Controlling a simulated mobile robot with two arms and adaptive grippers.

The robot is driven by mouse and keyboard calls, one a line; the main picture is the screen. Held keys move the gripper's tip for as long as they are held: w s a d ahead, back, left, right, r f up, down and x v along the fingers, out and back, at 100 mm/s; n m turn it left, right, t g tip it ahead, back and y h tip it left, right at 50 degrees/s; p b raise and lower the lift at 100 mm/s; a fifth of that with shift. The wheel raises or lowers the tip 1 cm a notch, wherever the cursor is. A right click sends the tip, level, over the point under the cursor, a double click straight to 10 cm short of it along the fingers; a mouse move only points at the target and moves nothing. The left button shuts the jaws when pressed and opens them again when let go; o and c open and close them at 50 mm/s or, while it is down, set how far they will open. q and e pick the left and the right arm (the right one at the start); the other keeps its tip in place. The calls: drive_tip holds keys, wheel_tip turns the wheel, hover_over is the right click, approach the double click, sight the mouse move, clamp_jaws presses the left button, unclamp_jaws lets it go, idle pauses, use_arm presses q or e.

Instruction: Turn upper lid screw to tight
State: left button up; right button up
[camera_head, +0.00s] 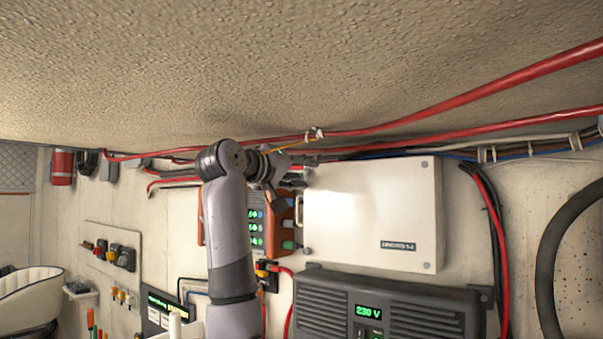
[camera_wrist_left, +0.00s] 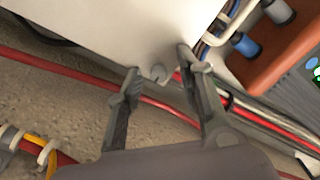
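The white box (camera_head: 370,210) with a flat lid hangs on the wall in the head view. My left gripper (camera_head: 297,172) is at the box's upper left corner. In the left wrist view the box (camera_wrist_left: 110,25) fills the upper part. A small grey lid screw (camera_wrist_left: 157,74) shows at its edge, between the two fingertips of my left gripper (camera_wrist_left: 159,66). The fingers are apart, with a gap on each side of the screw. The head view does not show this screw clearly, as the gripper is in front. My right gripper is in neither view.
An orange unit with green displays (camera_head: 256,228) is to the box's left, behind my arm. A dark inverter reading 230 V (camera_head: 385,308) is below. A black hose (camera_head: 545,265) hangs at right.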

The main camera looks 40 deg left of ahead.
use_arm(q)
drive_tip(key=shift+s, duration=0.1)
drive_tip(key=s+d, duration=0.1)
drive_tip(key=s, duration=1.1)
drive_tip(key=shift+d, duration=0.2)
